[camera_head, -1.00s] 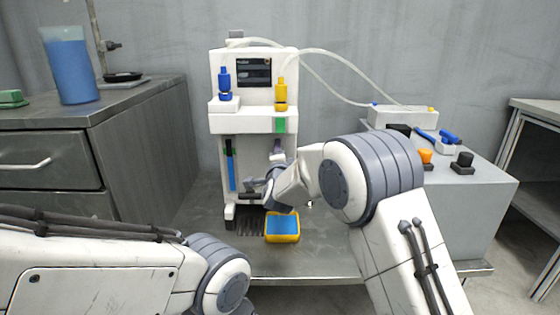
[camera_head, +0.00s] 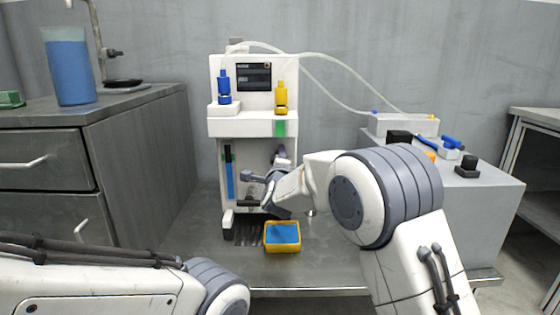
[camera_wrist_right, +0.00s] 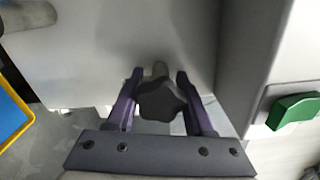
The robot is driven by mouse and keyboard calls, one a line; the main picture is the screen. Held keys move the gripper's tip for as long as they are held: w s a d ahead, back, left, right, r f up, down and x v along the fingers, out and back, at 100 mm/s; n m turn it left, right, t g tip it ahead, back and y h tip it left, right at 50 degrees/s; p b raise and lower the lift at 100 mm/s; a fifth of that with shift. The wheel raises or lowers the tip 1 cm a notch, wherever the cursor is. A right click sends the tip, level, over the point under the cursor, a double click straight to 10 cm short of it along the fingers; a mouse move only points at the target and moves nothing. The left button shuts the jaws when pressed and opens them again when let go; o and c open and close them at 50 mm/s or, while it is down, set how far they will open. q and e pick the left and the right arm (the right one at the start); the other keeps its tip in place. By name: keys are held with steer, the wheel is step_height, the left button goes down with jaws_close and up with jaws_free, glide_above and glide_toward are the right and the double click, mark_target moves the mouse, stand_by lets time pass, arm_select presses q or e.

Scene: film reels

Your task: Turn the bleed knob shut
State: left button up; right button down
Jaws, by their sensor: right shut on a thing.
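The bleed knob (camera_wrist_right: 162,101) is a dark, lobed knob on a pale stem, seen in the right wrist view. It sits on the white machine (camera_head: 245,122). My right gripper (camera_wrist_right: 160,76) is shut on it, with one purple finger on each side. In the head view the right gripper (camera_head: 266,175) is at the lower front of the machine, and the knob is hidden there. My left arm shows at the lower left, but its gripper is outside the view.
A yellow tray with a blue inside (camera_head: 282,250) lies on the metal table just below my right gripper. A grey box (camera_head: 482,205) with knobs and blue-handled parts stands to the right. Tubes (camera_head: 345,66) run from the machine to a white block (camera_head: 403,125).

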steer(key=shift+f, duration=0.1)
steer(key=shift+c, duration=1.4)
jaws_free()
steer(key=shift+s, duration=0.55)
steer(key=s+p, duration=0.3)
steer(key=s, duration=0.6)
steer(key=shift+s, duration=0.25)
